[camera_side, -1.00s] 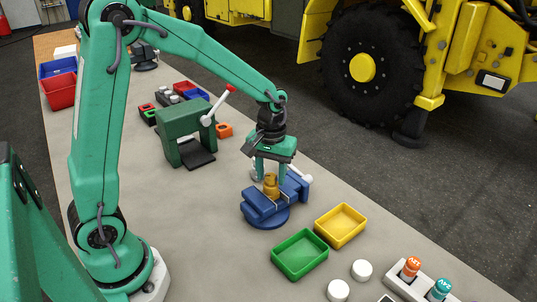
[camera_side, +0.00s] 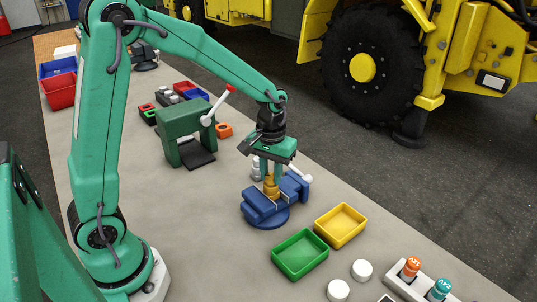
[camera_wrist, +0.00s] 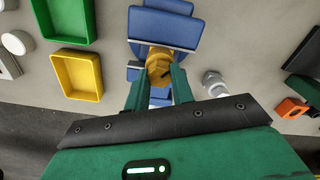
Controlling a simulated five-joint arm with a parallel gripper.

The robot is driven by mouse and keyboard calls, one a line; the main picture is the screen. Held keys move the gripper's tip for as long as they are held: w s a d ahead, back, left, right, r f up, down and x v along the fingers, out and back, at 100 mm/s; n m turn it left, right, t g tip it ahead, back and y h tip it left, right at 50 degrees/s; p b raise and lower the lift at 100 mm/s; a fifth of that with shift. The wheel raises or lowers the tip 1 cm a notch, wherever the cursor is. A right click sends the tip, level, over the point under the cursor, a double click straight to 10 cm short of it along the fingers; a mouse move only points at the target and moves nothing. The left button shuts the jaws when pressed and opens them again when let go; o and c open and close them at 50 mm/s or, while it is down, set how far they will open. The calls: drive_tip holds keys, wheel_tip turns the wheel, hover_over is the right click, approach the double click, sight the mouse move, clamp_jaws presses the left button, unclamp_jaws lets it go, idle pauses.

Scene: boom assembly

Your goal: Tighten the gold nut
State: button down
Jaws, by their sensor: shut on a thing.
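The gold nut (camera_wrist: 160,68) sits upright at the blue vise (camera_wrist: 163,27), between its jaws; it also shows in the side view (camera_side: 271,188) above the vise (camera_side: 264,212). My gripper (camera_wrist: 158,77) is over the vise, pointing down, with its two green fingers shut on the gold nut, one on each side. In the side view my gripper (camera_side: 271,178) partly hides the top of the nut. The threads under the nut cannot be made out.
A yellow tray (camera_side: 340,225) and a green tray (camera_side: 300,255) lie in front of the vise. A green press-like stand (camera_side: 183,125) with a red-tipped lever is behind. A grey-white fitting (camera_wrist: 214,83) stands close beside my gripper. White round pieces lie near the trays.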

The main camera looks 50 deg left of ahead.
sight(270, 176)
drive_tip(key=m, duration=0.4)
drive_tip(key=shift+m, duration=0.4)
drive_tip(key=m, duration=0.4)
drive_tip(key=c, duration=1.3)
unclamp_jaws()
drive_tip(key=shift+m, duration=0.3)
drive_tip(key=shift+r, duration=0.1)
drive_tip(key=shift+r, duration=3.9)
drive_tip(key=shift+s+r, duration=0.1)
